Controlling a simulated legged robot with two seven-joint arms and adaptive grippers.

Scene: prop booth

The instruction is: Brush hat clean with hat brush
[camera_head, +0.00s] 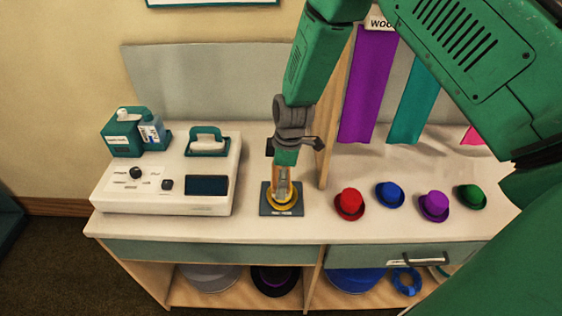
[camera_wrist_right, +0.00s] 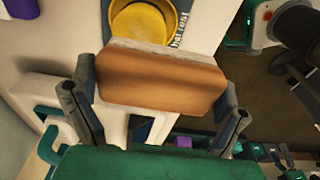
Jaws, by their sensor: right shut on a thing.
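My right gripper (camera_head: 284,160) reaches down from the upper right and is shut on the hat brush (camera_wrist_right: 160,78), which has a brown wooden back and a pale bristle edge. The brush also shows in the head view (camera_head: 276,181), partly covered by the gripper. A yellow hat (camera_head: 281,206) sits on a dark square pad (camera_head: 298,212) right under the brush. In the wrist view the yellow hat (camera_wrist_right: 143,22) is just beyond the bristle edge. I cannot tell whether the bristles touch it. My left gripper is not in view.
Red (camera_head: 349,204), blue (camera_head: 389,194), purple (camera_head: 434,206) and green (camera_head: 470,197) small hats stand right of the pad. A white console (camera_head: 135,198) with knob, screen and green-handled block is at left. A wooden divider (camera_head: 333,130) rises behind.

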